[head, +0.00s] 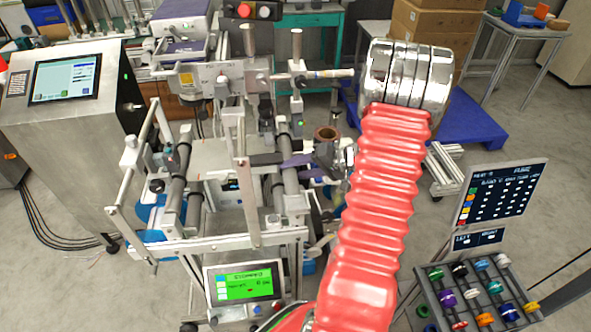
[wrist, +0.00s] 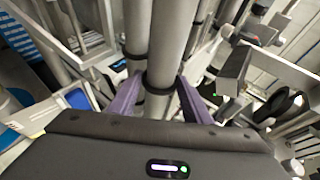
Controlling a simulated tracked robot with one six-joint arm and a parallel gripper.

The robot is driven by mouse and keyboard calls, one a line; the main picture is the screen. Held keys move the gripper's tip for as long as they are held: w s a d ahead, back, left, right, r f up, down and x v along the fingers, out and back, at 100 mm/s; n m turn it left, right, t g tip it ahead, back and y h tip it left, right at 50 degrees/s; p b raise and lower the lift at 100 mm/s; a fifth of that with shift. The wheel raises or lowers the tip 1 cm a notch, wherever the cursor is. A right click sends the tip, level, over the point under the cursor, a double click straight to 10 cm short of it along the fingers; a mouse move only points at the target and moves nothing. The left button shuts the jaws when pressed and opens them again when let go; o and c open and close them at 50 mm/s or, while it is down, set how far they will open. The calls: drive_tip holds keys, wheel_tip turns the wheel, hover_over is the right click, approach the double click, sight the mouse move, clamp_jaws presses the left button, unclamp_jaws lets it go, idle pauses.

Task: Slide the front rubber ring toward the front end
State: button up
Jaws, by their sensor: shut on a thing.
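The wrist view shows a pale grey roller (wrist: 175,45) with a black rubber ring (wrist: 158,89) around it. My gripper (wrist: 158,98) has its two purple fingers on either side of this ring, closed on it. Part of the ring's underside is hidden by the roller and my gripper's dark body. In the head view my gripper (head: 283,161) reaches in from the right at the right-hand roller (head: 285,145), around its middle. The ring cannot be made out clearly there.
A second roller (wrist: 138,28) with a dark band stands close beside the held one. A left roller (head: 180,165), an upright pale bar (head: 243,180) and a front crossbar (head: 225,243) frame the space. A green-screen display (head: 243,285) stands in front.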

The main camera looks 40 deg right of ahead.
drive_tip(key=shift+s+f, duration=0.1)
drive_tip(key=shift+c, duration=0.8)
drive_tip(key=s+a, duration=0.1)
drive_tip(key=s, duration=0.1)
drive_tip(key=s+a, duration=0.3)
drive_tip(key=s, duration=0.2)
drive_tip(key=shift+a, duration=0.3)
drive_tip(key=o, duration=1.5)
drive_tip(key=shift+w, duration=0.1)
drive_tip(key=v, duration=1.4)
